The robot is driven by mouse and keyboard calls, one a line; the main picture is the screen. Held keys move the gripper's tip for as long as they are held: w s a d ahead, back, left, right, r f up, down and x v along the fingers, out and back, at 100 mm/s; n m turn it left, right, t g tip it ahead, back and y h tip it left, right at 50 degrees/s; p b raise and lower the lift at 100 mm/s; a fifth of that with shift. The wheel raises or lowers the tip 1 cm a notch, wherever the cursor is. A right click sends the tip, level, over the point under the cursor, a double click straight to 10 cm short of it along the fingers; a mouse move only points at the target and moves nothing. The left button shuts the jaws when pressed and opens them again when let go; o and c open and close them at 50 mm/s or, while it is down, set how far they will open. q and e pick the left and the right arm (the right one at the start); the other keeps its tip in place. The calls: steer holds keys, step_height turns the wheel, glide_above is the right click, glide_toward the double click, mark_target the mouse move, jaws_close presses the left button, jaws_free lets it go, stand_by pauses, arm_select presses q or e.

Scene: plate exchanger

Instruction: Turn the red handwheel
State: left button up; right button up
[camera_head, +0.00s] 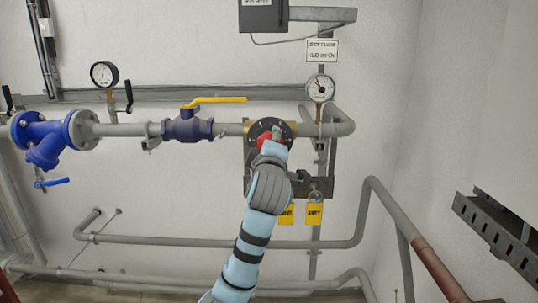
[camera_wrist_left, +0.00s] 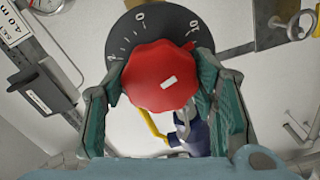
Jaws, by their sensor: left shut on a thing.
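The red handwheel (camera_wrist_left: 150,62) fills the middle of the left wrist view, with a small white mark on its face. Behind it is a black dial (camera_wrist_left: 165,14) with white ticks and numbers. My left gripper (camera_wrist_left: 160,78) has its two green-padded fingers on opposite sides of the handwheel, shut on it. In the head view the handwheel (camera_head: 264,137) is mostly hidden behind my left gripper (camera_head: 274,142), on the pipe right of the middle. My right gripper is in neither view.
A blue valve with a yellow lever (camera_head: 215,100) sits on the pipe left of the handwheel. A round gauge (camera_head: 320,88) is up and right. Yellow tags (camera_head: 314,213) hang below. A dark perforated tray (camera_head: 500,235) juts in at right.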

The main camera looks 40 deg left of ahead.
arm_select(q)
steer(key=shift+f+n+b, duration=0.25)
steer(key=shift+n+b, duration=0.7)
steer(key=shift+n, duration=0.35)
steer(key=o, duration=1.2)
steer(key=shift+r, duration=0.1)
steer(key=shift+c, duration=0.2)
steer(key=shift+r, duration=0.1)
steer(key=shift+d, duration=0.1)
steer(key=v, duration=1.2)
